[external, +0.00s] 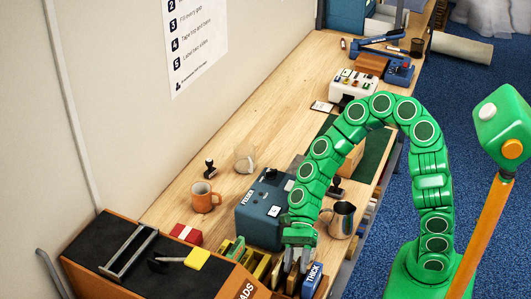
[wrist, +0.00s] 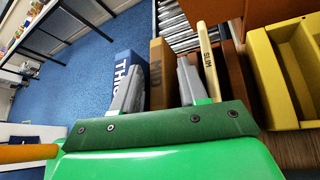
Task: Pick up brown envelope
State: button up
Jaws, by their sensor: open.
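A brown upright piece marked MID (wrist: 160,88) shows in the wrist view between my fingers; it may be the brown envelope, but I cannot tell for sure. My gripper (wrist: 159,62) is open, with one finger on each side of it. Contact cannot be told. A blue piece marked THICK (wrist: 124,68) stands to the left, and a thin cream one marked SLIM (wrist: 208,62) to the right. In the external view my gripper (external: 297,262) points down at the bench's near end, beside the blue THICK piece (external: 312,280). The brown piece is mostly hidden there.
Yellow bins (wrist: 264,75) stand close on the right in the wrist view. A dark blue FEEDER box (external: 262,212), a steel jug (external: 342,219) and an orange mug (external: 204,196) stand near my arm. The bench middle (external: 245,110) is mostly clear.

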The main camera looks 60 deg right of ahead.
grip_shut()
dwell(0.3)
